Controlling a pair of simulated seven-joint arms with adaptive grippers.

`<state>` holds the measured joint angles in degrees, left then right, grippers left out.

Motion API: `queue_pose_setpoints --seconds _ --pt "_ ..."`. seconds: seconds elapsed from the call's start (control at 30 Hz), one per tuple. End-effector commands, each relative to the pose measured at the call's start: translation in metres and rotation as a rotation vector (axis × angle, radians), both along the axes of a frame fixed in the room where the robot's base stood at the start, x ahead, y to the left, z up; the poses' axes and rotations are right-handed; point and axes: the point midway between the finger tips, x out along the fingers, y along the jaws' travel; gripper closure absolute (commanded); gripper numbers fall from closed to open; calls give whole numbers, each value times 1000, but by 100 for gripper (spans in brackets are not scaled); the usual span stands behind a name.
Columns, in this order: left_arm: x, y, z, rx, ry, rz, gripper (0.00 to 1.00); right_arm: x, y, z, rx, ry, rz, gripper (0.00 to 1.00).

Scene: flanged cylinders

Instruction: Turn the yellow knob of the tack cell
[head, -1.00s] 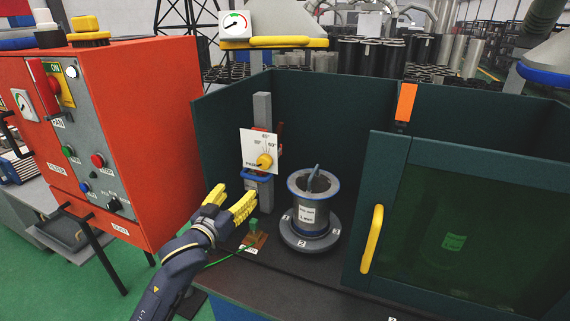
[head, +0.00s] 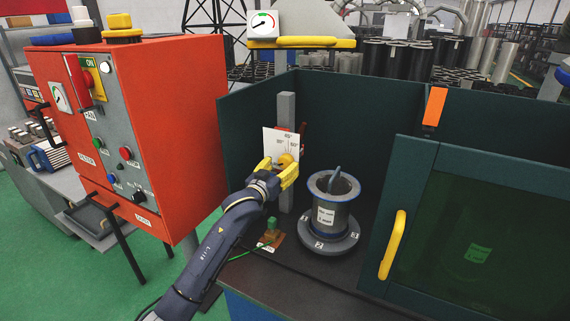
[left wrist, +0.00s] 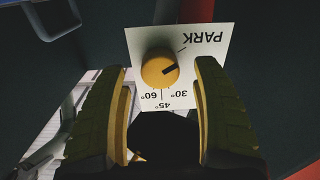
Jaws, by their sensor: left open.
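The yellow knob (head: 285,159) sits on a white dial plate (head: 270,143) marked with angles, on a grey post (head: 286,110) inside the dark green cell. In the left wrist view the knob (left wrist: 160,68) is round, and its black pointer line aims toward the PARK side of the plate (left wrist: 205,60). My left gripper (head: 283,177) is open in front of the dial. In the left wrist view its two fingers (left wrist: 160,95) stand on either side of the knob, apart from it. The lower part of the dial is hidden in the head view. My right gripper is not in view.
A flanged cylinder (head: 325,215) stands on a round base right of the dial. A green-topped clamp (head: 271,229) with a cable lies below my gripper. The cell's door (head: 480,235) with yellow handle (head: 392,245) is at right; a red cabinet (head: 180,110) is at left.

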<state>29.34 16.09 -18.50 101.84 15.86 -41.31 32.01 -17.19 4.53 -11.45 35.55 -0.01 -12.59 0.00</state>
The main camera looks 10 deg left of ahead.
Motion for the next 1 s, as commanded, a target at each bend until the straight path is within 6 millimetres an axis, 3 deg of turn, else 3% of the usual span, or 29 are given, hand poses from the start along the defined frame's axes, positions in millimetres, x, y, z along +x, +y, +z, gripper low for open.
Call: queue_pose_setpoints --seconds 0.3,0.73,1.0 --pt "25 -6 0 -1 -1 -1 34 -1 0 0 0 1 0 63" --pt "28 -6 0 -1 -1 0 33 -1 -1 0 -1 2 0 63" --pt "28 -6 0 -1 0 -1 65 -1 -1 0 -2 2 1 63"
